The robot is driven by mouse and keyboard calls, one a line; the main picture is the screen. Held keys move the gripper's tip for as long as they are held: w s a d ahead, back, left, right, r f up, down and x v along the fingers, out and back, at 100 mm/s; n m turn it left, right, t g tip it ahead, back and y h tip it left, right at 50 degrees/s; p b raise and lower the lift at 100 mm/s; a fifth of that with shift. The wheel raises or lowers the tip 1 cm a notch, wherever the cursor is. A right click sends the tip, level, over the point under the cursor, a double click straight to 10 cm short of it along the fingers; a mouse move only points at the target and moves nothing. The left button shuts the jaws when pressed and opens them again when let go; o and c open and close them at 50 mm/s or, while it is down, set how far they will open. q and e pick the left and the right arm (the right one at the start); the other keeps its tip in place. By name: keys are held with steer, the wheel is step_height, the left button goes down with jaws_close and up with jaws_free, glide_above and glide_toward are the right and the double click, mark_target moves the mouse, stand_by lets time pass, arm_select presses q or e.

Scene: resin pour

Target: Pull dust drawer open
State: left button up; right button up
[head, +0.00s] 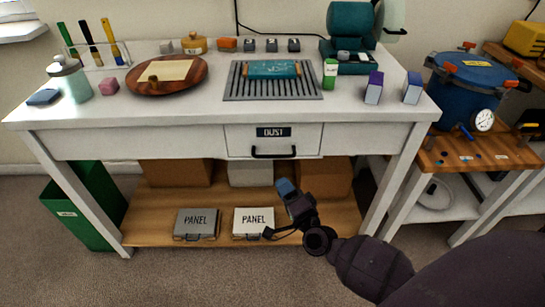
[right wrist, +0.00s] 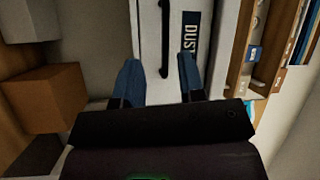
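The dust drawer (head: 301,139) is a white front in the middle of the white workbench, with a dark "DUST" label and a black bar handle (head: 273,152). It looks shut, flush with the bench front. My right gripper (head: 284,187) is below and in front of the drawer, apart from the handle. In the right wrist view, its two blue fingers (right wrist: 160,80) are spread with nothing between them. The handle (right wrist: 165,38) shows ahead of the gap between the fingers, with the label (right wrist: 190,36) beside it. My left gripper is not in view.
The bench top (head: 210,109) holds a slatted grey grate (head: 240,90), a wooden bowl (head: 140,81) and small boxes. The lower shelf (head: 150,232) carries two "PANEL" cases (head: 197,224) and cardboard boxes. A green bin (head: 90,215) stands left; a blue pot (head: 463,93) stands right.

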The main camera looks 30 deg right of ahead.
mark_target(274, 155)
steer(key=w+d+m, duration=0.1)
steer(key=w, duration=0.2)
steer(key=w+d+r+m+h, duration=0.1)
steer(key=w, duration=0.2)
steer(key=w+d+r+m+h+b, duration=0.1)
steer(key=w, duration=0.3)
steer(key=shift+d+r, duration=0.1)
steer(key=shift+r, duration=0.05)
steer(key=shift+w, duration=0.1)
jaws_close()
